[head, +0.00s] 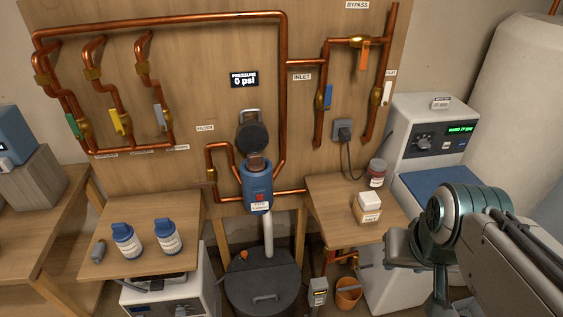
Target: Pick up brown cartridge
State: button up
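A small brownish piece (257,163) shows at the top of the blue filter housing (257,188) on the wooden panel. It may be the brown cartridge, but it is too small to be sure. The housing's dark round lid (252,138) stands raised above it. My gripper (393,254) is at the lower right, beside the right wooden table, well right of and below the filter housing. Its fingers are too unclear to tell whether they are open or shut. I see nothing clearly held.
Two white bottles with blue caps (168,237) and a grey cylinder (98,251) are on the left table (140,214). A salt box (367,208) and a red-lidded jar (376,173) are on the right table (330,194). A black lidded bin (265,290) stands below the filter.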

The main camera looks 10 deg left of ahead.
aim_at(256, 164)
jog(key=u, duration=0.1)
jog(key=i, duration=0.65)
jog(key=u, duration=0.8)
jog(key=i, duration=0.4)
jog(key=u, duration=0.35)
